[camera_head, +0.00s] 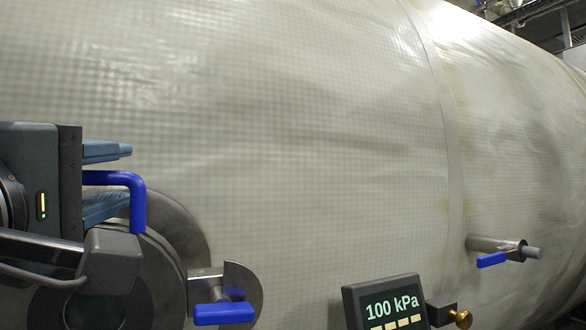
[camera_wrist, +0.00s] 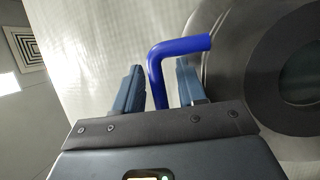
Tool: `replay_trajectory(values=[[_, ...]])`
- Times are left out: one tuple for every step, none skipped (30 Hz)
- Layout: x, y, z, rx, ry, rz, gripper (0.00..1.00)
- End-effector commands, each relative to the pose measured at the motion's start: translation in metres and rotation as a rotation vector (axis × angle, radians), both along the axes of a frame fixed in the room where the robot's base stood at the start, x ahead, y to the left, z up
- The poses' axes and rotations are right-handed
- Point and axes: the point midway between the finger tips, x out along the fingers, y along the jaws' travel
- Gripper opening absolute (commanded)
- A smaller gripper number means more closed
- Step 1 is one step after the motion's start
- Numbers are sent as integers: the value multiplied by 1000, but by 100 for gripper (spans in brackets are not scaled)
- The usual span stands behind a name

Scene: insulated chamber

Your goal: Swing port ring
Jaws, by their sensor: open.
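The round metal port ring (camera_head: 158,262) is at the lower left of the head view, partly hidden by my arm and gripper. It fills the right side of the wrist view (camera_wrist: 232,75). A bent blue handle (camera_head: 136,200) stands out by the ring; in the wrist view the handle (camera_wrist: 190,45) rises between my fingers and bends right. My gripper (camera_head: 112,178) is open, with one finger on each side of the handle. In the wrist view my gripper (camera_wrist: 160,82) shows gaps beside the handle. The handle's base is hidden.
The pale insulated chamber wall (camera_head: 320,130) fills the background. A blue-handled latch (camera_head: 224,312) sits right of the port. A display reading 100 kPa (camera_head: 390,305) stands at the bottom, with a brass knob (camera_head: 461,319) beside it. A small valve with a blue lever (camera_head: 491,260) is farther right.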

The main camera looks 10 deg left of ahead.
Motion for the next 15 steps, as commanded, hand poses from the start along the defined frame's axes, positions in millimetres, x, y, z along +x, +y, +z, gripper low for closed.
replay_trajectory(values=[[3, 0, 2, 0, 0, 0, 40], [5, 1, 2, 0, 0, 0, 40], [7, 1, 1, 0, 0, 0, 40], [7, 1, 1, 1, 1, 0, 40], [8, 1, 1, 1, 1, 0, 40], [8, 1, 1, 1, 1, 0, 40], [8, 1, 1, 1, 1, 0, 40], [9, 1, 1, 1, 0, 0, 40], [8, 1, 1, 1, 0, 0, 40], [8, 1, 1, 1, 0, 0, 40], [8, 1, 1, 1, 0, 0, 40], [8, 1, 1, 1, 0, 0, 38], [8, 1, 1, 1, 0, 0, 35], [8, 1, 1, 1, 0, 0, 33], [8, 1, 1, 1, 0, 0, 29]])
